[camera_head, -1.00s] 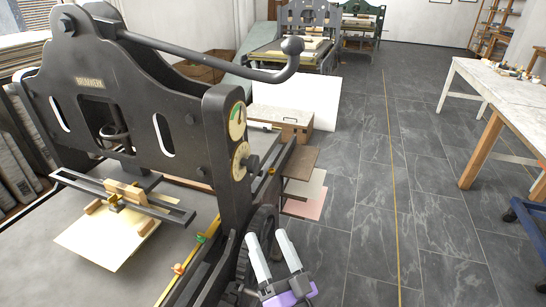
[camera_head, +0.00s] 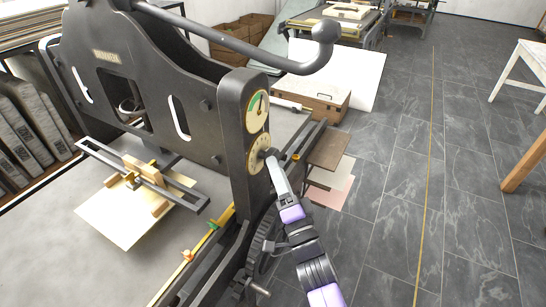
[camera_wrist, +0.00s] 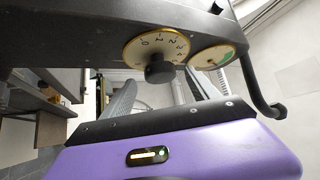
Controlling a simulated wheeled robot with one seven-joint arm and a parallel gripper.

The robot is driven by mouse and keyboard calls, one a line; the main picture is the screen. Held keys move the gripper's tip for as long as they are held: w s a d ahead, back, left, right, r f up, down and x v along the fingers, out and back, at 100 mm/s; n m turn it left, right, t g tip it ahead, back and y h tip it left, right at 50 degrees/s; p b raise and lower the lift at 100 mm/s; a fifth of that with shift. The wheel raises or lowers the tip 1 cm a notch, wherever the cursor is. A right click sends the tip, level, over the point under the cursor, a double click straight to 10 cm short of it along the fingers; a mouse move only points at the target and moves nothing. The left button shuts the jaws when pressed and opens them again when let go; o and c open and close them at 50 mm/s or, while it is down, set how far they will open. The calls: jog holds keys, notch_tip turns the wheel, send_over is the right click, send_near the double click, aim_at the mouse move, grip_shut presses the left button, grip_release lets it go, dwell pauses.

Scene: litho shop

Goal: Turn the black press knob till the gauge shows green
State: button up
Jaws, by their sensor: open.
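The black press knob (camera_head: 271,153) sticks out from a cream numbered dial (camera_head: 257,154) on the side of the dark press upright. The round gauge (camera_head: 257,111) with a green sector is just above the dial. I cannot tell surely where its needle stands against the green. In the wrist view the knob (camera_wrist: 159,71) is between the two grey fingers, with the dial (camera_wrist: 154,45) behind it and the gauge (camera_wrist: 212,57) to its right. My gripper (camera_head: 274,164) is open, its fingertips close to the knob. Whether they touch it is unclear.
A gear wheel (camera_head: 264,241) is below my gripper, beside the press bed (camera_head: 65,235).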

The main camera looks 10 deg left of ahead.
aim_at(272, 151)
jog(key=shift+x, duration=2.35)
jog(key=shift+f, duration=0.1)
jog(key=c, duration=1.3)
